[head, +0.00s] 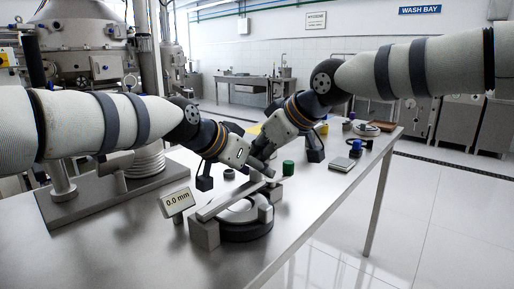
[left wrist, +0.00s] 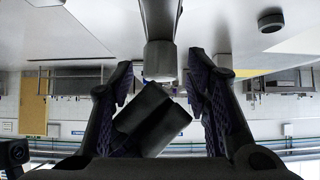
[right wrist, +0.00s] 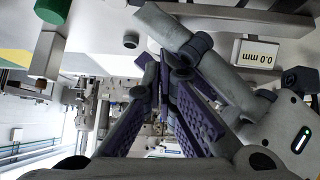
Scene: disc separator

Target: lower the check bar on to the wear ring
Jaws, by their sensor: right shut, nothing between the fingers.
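The check bar (head: 228,199) is a flat grey bar lying slantwise over the pale wear ring (head: 238,215); I cannot tell whether they touch. My left gripper (head: 262,170) is near the bar's far end. My right gripper (head: 260,152) is shut and empty, close beside the left one. In the right wrist view its fingertips (right wrist: 163,65) nearly meet. The crossing grippers hide the bar's far end.
A 0.0 mm display (head: 177,202) stands left of the bar. Grey blocks (head: 204,233) flank the ring. A green cylinder (head: 288,168) and a small flat box (head: 342,164) stand to the right.

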